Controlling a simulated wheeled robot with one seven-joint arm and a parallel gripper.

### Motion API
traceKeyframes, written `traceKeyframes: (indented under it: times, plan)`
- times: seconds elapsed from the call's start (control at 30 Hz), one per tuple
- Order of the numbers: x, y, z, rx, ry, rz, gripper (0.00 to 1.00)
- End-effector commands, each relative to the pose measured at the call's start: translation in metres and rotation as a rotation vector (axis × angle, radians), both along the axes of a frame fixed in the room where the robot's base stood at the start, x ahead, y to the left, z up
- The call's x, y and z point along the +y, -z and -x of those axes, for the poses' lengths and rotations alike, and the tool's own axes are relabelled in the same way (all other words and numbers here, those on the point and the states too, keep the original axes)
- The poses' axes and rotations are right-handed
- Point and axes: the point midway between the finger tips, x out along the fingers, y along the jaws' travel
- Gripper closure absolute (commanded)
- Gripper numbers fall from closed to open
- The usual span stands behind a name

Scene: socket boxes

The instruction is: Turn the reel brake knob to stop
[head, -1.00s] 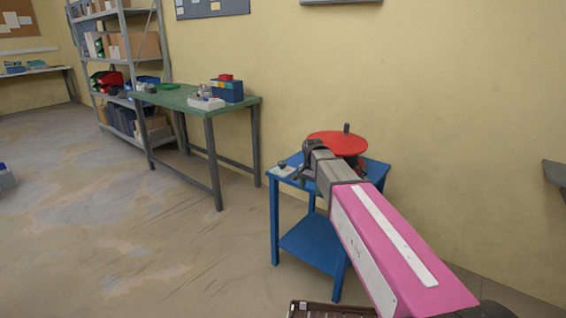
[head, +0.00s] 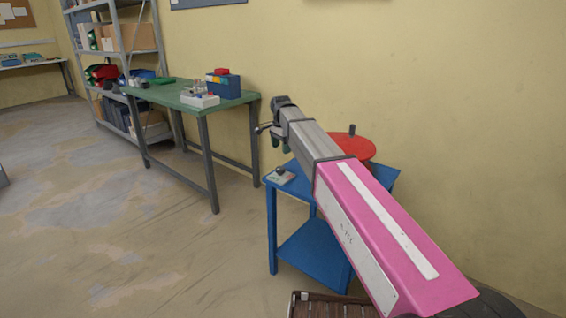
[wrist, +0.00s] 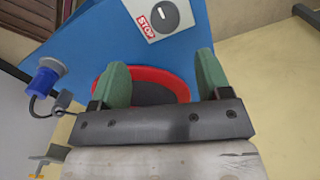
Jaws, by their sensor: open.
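The brake knob (wrist: 165,16) is a dark round dial with a white mark, on a pale plate at the top of the wrist view. A red STOP label (wrist: 145,24) lies beside it, lower left; the mark does not clearly point at it. In the head view the plate (head: 281,177) sits at the left front corner of the blue stand. My gripper (wrist: 160,61) is open and empty, its two green fingers apart from the knob. In the head view my gripper (head: 281,143) hangs above the plate. The red reel (head: 360,146) is partly hidden by my arm.
The blue stand (head: 310,255) stands near the wall. A blue plug-like part (wrist: 46,75) with a dark cable shows at the left of the wrist view. A green table (head: 175,98) with boxes stands further back left. The floor at left is mostly clear.

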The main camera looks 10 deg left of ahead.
Motion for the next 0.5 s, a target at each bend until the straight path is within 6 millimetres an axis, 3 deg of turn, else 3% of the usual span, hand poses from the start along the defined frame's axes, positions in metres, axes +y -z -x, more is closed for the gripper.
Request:
traceKeyframes:
  times: [0.27, 0.5]
  plan:
    - [0.001, 0.013, 0.0, 0.002, 0.002, 0.001, 0.29]
    - [0.001, 0.053, 0.0, 0.002, 0.002, 0.001, 0.29]
